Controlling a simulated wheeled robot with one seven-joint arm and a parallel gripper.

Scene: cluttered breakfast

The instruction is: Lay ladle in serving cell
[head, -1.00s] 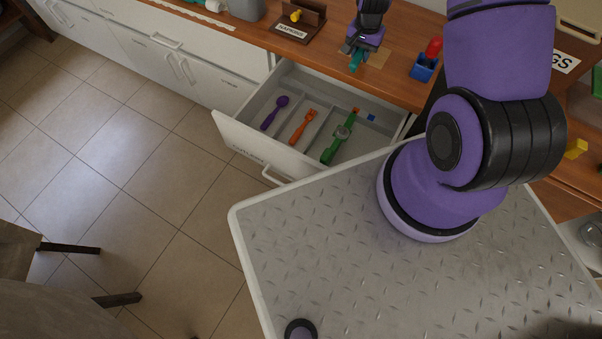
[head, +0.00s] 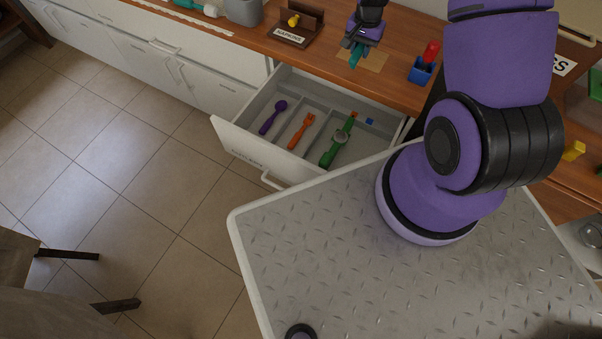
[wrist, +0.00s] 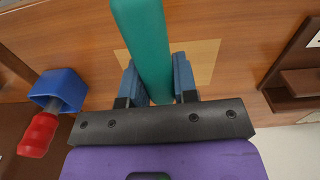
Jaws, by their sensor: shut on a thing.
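My gripper (head: 359,42) is shut on a teal bar-shaped thing (wrist: 143,45), which also shows in the head view (head: 356,56). Only part of it shows, so I cannot tell whether it is the ladle. It is over a tan square (head: 370,62) on the wooden counter, behind the drawer. The open drawer (head: 236,142) has divided cells. A purple spoon-like utensil (head: 272,118) lies in the left cell, an orange utensil (head: 301,131) in the middle, and a green utensil with a grey round part (head: 336,148) on the right. I cannot read which cell is for serving.
A blue holder with a red-handled thing (head: 422,70) stands right of my gripper. A napkin stand (head: 297,28) and a grey container (head: 243,10) are to the left. Small blue (head: 369,121) and orange pieces lie by the green utensil.

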